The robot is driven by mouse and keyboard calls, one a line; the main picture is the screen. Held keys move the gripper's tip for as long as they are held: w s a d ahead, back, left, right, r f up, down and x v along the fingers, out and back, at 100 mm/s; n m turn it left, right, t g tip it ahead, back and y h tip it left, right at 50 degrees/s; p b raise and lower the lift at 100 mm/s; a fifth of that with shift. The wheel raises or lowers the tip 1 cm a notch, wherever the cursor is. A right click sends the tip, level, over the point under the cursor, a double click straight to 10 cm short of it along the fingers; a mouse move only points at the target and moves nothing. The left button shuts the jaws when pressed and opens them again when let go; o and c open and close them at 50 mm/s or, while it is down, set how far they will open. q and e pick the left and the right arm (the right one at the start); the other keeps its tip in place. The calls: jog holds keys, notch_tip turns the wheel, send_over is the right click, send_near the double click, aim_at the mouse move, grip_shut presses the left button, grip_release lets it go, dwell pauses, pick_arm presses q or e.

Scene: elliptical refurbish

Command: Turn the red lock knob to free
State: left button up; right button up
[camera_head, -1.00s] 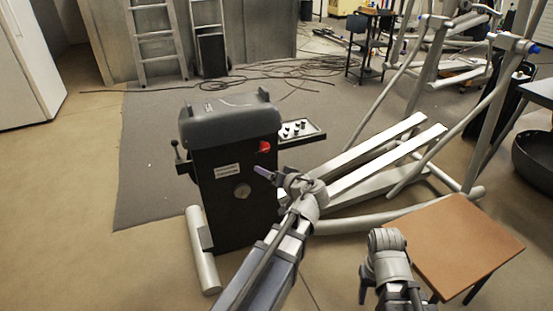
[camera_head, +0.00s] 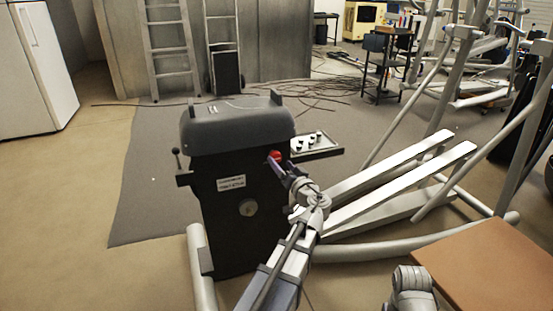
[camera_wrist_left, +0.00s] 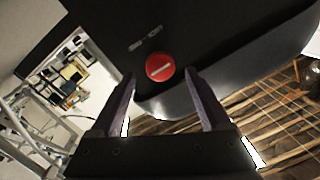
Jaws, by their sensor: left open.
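The red lock knob (camera_head: 275,156) sits on the upper right of the dark housing (camera_head: 230,200) of the elliptical machine. In the left wrist view the knob (camera_wrist_left: 160,67) is a round red disc with a pale slot, slightly tilted, with small pale markings beside it. My left gripper (camera_head: 279,165) is at the knob in the head view. In the left wrist view its two purple fingers (camera_wrist_left: 160,82) are open, one on each side below the knob, not closed on it. My right gripper (camera_head: 410,285) is at the bottom of the head view, its fingers cut off.
A tray (camera_head: 325,148) with small dark parts stands right of the housing. White pedal rails (camera_head: 400,185) and grey frame tubes fill the right. A brown tabletop (camera_head: 490,265) is at lower right. A grey mat (camera_head: 150,190) lies left of the machine.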

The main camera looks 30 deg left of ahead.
aim_at(277, 159)
pick_arm(q)
jog(key=shift+x, duration=2.4)
jog(key=shift+c, duration=0.3)
grip_shut()
